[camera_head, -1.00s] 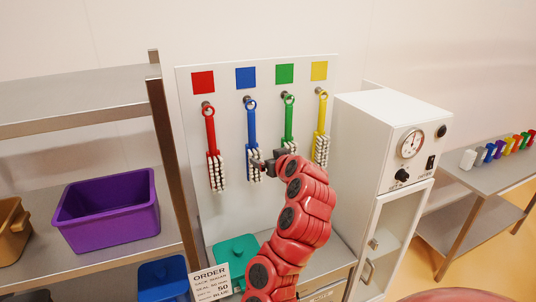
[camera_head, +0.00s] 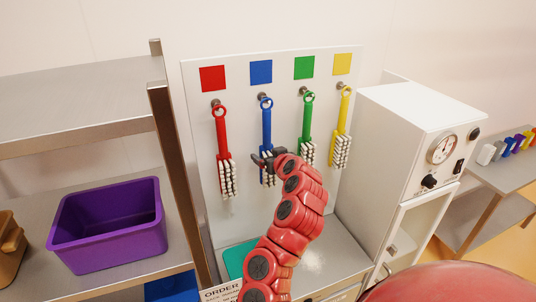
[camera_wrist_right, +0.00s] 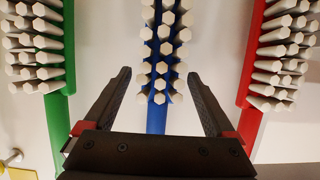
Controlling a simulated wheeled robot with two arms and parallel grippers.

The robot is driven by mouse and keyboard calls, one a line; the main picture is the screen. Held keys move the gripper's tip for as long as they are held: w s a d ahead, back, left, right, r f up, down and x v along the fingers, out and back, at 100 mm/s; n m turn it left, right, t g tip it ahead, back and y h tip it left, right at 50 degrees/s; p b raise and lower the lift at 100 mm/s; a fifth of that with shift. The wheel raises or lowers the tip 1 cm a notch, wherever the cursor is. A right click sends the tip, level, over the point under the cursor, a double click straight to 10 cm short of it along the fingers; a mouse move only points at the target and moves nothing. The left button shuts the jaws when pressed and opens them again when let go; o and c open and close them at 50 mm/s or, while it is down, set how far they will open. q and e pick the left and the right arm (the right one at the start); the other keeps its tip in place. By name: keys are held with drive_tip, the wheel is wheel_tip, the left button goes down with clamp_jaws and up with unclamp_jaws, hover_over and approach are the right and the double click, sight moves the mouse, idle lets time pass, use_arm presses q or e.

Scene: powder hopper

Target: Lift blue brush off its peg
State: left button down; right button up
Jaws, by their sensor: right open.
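The blue brush (camera_head: 266,126) hangs by its ring from a peg (camera_head: 263,97) on the white board, under a blue square. In the right wrist view, the blue brush (camera_wrist_right: 157,118) runs between my two open fingers, with clear gaps on both sides. Its white bristles face the camera. My right gripper (camera_head: 264,158) is at the brush's bristle end in the head view; it also shows in the right wrist view (camera_wrist_right: 159,85), open and empty. The arm hides part of the bristles. My left gripper is not in view.
The red brush (camera_head: 222,135) hangs to the left, the green brush (camera_head: 307,120) and yellow brush (camera_head: 345,115) to the right. A purple bin (camera_head: 108,225) sits on the left shelf. A white cabinet with a gauge (camera_head: 410,130) stands at right.

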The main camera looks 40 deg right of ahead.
drive_tip(key=shift+c, duration=0.6)
drive_tip(key=shift+f, duration=0.1)
drive_tip(key=c, duration=0.7)
clamp_jaws()
drive_tip(key=shift+r, duration=0.2)
drive_tip(key=shift+r, duration=0.5)
drive_tip(key=shift+b, duration=0.35)
